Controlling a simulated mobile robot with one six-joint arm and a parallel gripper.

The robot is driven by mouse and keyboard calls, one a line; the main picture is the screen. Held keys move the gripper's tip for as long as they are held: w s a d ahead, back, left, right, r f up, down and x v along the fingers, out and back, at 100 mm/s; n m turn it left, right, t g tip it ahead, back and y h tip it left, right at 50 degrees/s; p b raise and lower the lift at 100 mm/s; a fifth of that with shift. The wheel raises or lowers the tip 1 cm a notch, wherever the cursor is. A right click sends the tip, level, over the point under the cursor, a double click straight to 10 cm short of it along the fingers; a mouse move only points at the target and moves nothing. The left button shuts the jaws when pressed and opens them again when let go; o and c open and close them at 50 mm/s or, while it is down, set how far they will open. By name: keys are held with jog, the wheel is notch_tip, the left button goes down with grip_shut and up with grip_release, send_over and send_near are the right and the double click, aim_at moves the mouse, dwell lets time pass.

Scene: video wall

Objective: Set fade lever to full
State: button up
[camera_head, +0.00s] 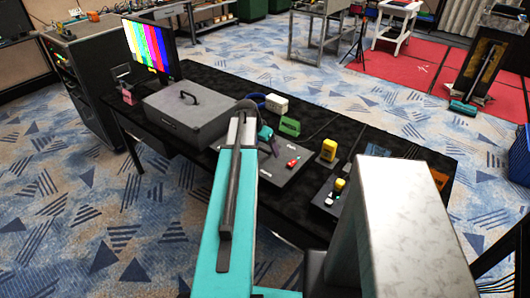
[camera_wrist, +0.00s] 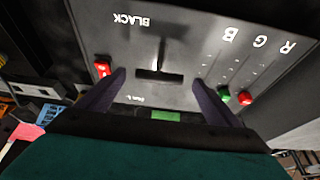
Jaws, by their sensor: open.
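In the wrist view a dark control panel (camera_wrist: 200,45) fills the middle, its labels upside down. A thin dark upright lever (camera_wrist: 161,52) stands at a dark slot (camera_wrist: 158,77), on the side of the "BLACK" label. Small text on the near side of the slot is too small to read. My gripper (camera_wrist: 158,79) is open, its two purple fingers apart on either side of the slot; I cannot tell whether either touches the panel. In the head view the panel (camera_head: 287,177) lies on the black table, and my arm partly hides it and the gripper (camera_head: 267,142).
A red button (camera_wrist: 102,69) is beside the left finger; a green knob (camera_wrist: 224,94) and red knob (camera_wrist: 245,98) are by the right. A grey case (camera_head: 190,112), a green box (camera_head: 290,126) and a yellow device (camera_head: 328,149) stand around the panel on the black table (camera_head: 225,82).

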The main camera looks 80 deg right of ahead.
jog(key=shift+x, duration=1.65)
